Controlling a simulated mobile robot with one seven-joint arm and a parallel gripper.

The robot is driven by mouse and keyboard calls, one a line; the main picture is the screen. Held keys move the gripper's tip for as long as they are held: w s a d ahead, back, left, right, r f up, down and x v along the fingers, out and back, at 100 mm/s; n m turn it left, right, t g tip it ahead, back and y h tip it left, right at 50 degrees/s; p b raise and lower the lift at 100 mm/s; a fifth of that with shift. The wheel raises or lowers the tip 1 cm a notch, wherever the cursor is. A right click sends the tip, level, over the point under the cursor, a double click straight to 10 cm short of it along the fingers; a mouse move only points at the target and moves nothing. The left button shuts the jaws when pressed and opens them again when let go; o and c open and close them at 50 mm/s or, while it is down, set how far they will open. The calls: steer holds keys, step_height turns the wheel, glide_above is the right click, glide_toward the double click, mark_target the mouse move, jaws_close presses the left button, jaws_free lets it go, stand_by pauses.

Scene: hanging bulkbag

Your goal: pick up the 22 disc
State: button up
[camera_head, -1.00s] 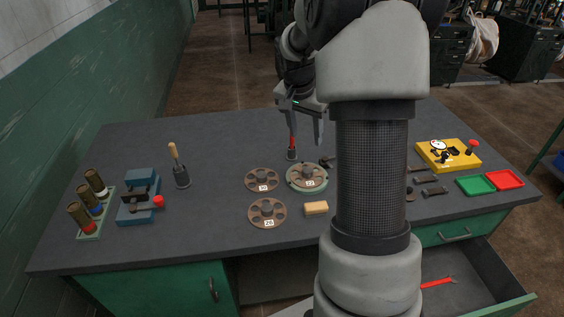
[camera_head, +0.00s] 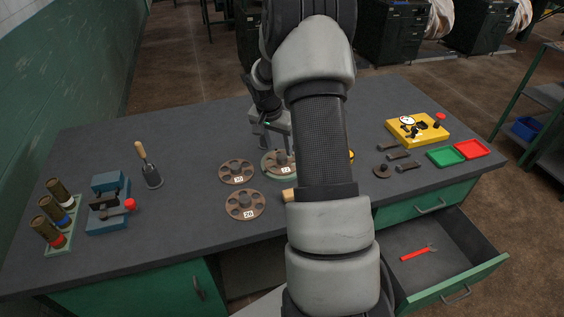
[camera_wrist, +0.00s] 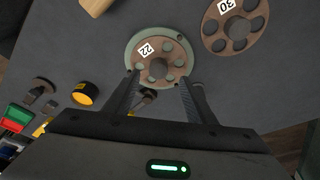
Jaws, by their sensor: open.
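The 22 disc (camera_head: 280,163) is a brown disc with holes, a central hub and a white "22" label. It lies on a slightly larger grey-green round base on the table and is partly hidden by my arm in the head view. In the wrist view the 22 disc (camera_wrist: 158,62) lies ahead, beyond my fingertips. My gripper (camera_wrist: 161,78) is open and empty, its two fingers reaching towards the near edge of the disc, apart in height by an amount I cannot tell. In the head view my gripper (camera_head: 277,140) is just behind the disc.
The 30 disc (camera_head: 238,172) and 26 disc (camera_head: 244,204) lie left of it. A wooden block (camera_head: 290,195) is close in front. The drawer (camera_head: 440,262) is open with a red wrench.

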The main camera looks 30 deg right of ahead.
steer(key=x, duration=0.5)
steer(key=shift+d+f, duration=0.1)
steer(key=shift+d, duration=0.15)
jaws_close()
